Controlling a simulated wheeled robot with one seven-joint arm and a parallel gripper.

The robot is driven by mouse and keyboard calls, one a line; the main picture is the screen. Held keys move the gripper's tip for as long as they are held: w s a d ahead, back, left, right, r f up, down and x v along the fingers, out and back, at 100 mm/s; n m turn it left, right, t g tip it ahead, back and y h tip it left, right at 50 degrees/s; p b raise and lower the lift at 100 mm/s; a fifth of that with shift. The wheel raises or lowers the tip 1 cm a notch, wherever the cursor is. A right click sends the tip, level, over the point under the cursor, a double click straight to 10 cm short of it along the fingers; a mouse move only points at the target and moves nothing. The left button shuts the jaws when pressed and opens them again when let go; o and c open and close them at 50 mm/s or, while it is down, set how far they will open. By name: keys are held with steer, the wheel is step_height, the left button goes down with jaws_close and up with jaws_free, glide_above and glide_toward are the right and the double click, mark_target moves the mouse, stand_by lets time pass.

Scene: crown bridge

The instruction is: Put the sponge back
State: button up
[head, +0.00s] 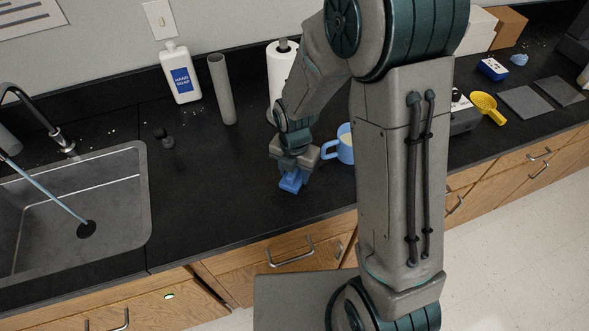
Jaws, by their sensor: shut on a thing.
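The blue block that looks like the sponge (290,184) is at my gripper (292,174), over the black counter in the middle of the head view. My gripper points down and is shut on it. The fingers and wrist cover the sponge's upper part. I cannot tell whether its underside touches the counter. The grey sink (148,215) is at the left, apart from the gripper.
A blue mug (339,150) stands close to the right of my gripper. A paper towel roll (285,70), a grey tube (221,90) and a soap bottle (181,74) stand behind. A yellow scoop (487,106) is at the right.

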steer(key=shift+f, duration=0.1)
steer(key=o, duration=0.5)
steer(key=shift+f, duration=0.1)
steer(key=o, duration=0.4)
steer(key=shift+o, duration=0.2)
step_height(320, 180, up, 12)
steer(key=r, duration=0.1)
steer(key=s+d+r+m+t, duration=0.1)
steer(key=s+d+r+m, duration=0.3)
steer(key=m, duration=1.1)
steer(key=s+d+r+m+t, duration=0.2)
steer(key=s+d+r+m, duration=0.2)
steer(key=m, duration=1.1)
steer(key=shift+s+d+t+b, duration=0.3)
steer(key=shift+s+d+b, duration=0.1)
steer(key=shift+s+d, duration=1.8)
